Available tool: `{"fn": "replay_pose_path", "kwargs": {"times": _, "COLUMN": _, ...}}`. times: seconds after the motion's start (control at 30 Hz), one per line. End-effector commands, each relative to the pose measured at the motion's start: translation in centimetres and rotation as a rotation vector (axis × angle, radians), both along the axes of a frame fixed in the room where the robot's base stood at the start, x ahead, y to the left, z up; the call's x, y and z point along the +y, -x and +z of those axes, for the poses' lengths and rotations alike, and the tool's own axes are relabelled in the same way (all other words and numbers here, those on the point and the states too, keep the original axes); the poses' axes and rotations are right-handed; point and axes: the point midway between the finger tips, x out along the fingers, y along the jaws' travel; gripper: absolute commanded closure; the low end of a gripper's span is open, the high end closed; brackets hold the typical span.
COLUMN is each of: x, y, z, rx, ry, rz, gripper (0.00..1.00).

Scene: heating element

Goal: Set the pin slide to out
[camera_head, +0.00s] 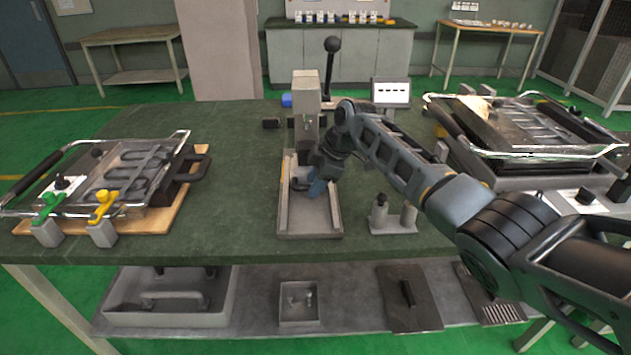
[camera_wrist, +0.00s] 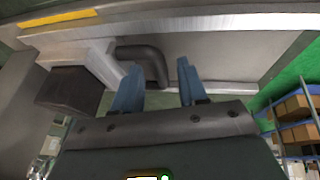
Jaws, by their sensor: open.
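A grey press-like fixture (camera_head: 306,95) with a tall black-knobbed lever stands at the middle of the bench. In front of it is a metal channel or tray (camera_head: 310,232), with a dark bent handle (camera_head: 298,185) near its back end. I take this handle to be part of the pin slide, but cannot be sure. My gripper (camera_head: 316,188) is low over the channel, beside the handle. In the wrist view, my blue fingers (camera_wrist: 160,84) are open, and the handle (camera_wrist: 143,55) shows between and just beyond their tips. Contact cannot be told. The slide's position is largely hidden.
A small grey stand with two posts (camera_head: 393,218) is right of the channel, under my arm. A hinged frame on a wooden board (camera_head: 170,205) is at left, and a larger framed machine (camera_head: 530,135) at right. The bench between the board and channel is clear.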

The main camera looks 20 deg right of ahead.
Motion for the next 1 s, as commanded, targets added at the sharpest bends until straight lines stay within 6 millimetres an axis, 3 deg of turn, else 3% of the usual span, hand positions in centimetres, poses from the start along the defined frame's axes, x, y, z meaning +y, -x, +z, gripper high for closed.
{"fn": "replay_pose_path", "kwargs": {"times": 0.13, "x": 0.02, "y": 0.01, "z": 0.01, "rx": 0.0, "ry": 0.0, "rz": 0.0, "gripper": 0.58}}
{"fn": "replay_pose_path", "kwargs": {"times": 0.57, "x": 0.02, "y": 0.02, "z": 0.01, "rx": 0.0, "ry": 0.0, "rz": 0.0, "gripper": 0.99}}
{"fn": "replay_pose_path", "kwargs": {"times": 1.0, "x": 0.02, "y": 0.03, "z": 0.02, "rx": 0.0, "ry": 0.0, "rz": 0.0, "gripper": 1.0}}
